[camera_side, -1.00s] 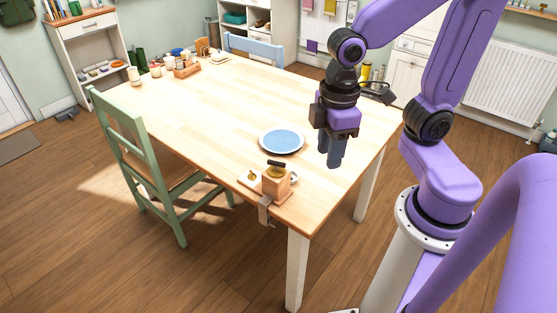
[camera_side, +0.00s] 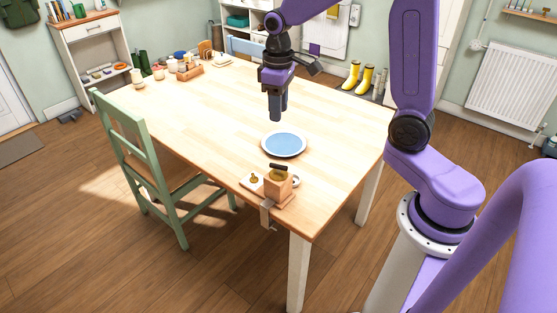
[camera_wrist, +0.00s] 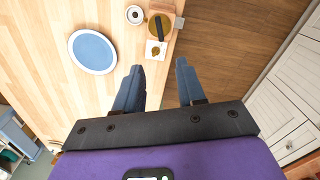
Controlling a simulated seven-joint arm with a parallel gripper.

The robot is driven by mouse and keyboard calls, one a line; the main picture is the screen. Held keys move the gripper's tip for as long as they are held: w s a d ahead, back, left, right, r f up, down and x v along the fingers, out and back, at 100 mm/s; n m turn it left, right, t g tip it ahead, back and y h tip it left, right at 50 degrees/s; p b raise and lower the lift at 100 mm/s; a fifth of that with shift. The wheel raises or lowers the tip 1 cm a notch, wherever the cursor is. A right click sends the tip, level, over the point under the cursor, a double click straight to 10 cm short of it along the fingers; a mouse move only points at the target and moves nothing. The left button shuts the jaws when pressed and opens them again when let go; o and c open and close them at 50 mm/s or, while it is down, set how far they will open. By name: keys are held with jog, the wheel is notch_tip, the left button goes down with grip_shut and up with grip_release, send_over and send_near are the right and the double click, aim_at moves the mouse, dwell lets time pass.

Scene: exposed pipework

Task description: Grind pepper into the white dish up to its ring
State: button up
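A wooden box mill (camera_side: 278,187) with a brass top and a dark crank handle stands at the table's near corner, beside a metal clamp on the edge. The mill also shows at the top of the wrist view (camera_wrist: 161,24). A small round white dish (camera_wrist: 135,15) with a darker middle sits beside the mill. In the side view the dish (camera_side: 295,181) is partly hidden behind the mill; its fill level is too small to tell. My gripper (camera_side: 276,118) is empty above the table, beyond the blue plate. Its two fingers stand apart in the wrist view (camera_wrist: 159,67).
A blue plate with a white rim (camera_side: 284,144) lies between my gripper and the mill. A white square piece with a brass knob (camera_side: 253,180) lies beside the mill. A green chair (camera_side: 150,160) stands at the left. Jars and a wooden rack (camera_side: 189,70) stand far back.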

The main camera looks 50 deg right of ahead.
aim_at(279, 165)
notch_tip(279, 165, down, 17)
jog(key=shift+f, duration=0.2)
dwell(0.5)
grip_shut()
